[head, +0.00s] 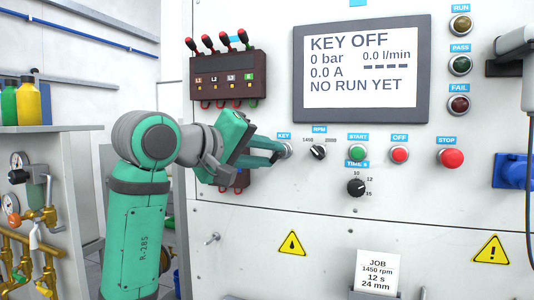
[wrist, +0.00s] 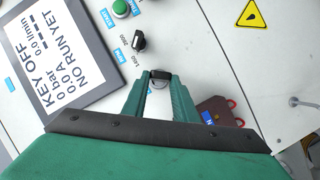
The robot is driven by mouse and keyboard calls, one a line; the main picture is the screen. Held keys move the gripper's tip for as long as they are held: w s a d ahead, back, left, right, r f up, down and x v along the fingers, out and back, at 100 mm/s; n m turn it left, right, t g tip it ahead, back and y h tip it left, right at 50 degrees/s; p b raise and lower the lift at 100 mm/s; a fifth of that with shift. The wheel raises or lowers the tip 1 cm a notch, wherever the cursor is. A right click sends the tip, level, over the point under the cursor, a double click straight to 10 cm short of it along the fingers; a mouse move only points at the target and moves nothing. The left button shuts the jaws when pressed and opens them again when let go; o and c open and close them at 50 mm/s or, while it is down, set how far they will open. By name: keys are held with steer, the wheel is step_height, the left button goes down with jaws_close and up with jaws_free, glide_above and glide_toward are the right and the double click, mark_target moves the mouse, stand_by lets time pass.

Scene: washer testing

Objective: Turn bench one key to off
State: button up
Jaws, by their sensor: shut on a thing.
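The key switch (head: 287,149) sits under the blue KEY label (head: 284,135) on the white panel. My gripper (head: 280,150) reaches it from the left and is shut on the key. In the wrist view the dark key (wrist: 160,75) shows between the two green fingertips (wrist: 160,84), with a pale round collar around it. The fingers hide part of the switch and its markings. The screen (head: 362,68) reads KEY OFF, 0 bar, 0.0 l/min, 0.0 A and NO RUN YET.
The rpm knob (head: 318,152) is close right of the key, with the time knob (head: 356,187) lower. Green start (head: 357,153), red off (head: 399,155) and red stop (head: 451,158) buttons line the panel. A lead block (head: 227,75) is above my gripper. A job card (head: 376,270) stands below.

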steer(key=shift+a, duration=0.1)
steer(key=n+h, duration=0.1)
steer(key=n, duration=0.2)
steer(key=shift+f+t, duration=0.15)
steer(key=shift+t, duration=0.25)
steer(key=n+t+h, duration=0.1)
steer(key=n, duration=0.2)
steer(key=shift+f, duration=0.2)
stand_by(0.5)
steer(key=o, duration=1.1)
steer(key=shift+w, duration=0.1)
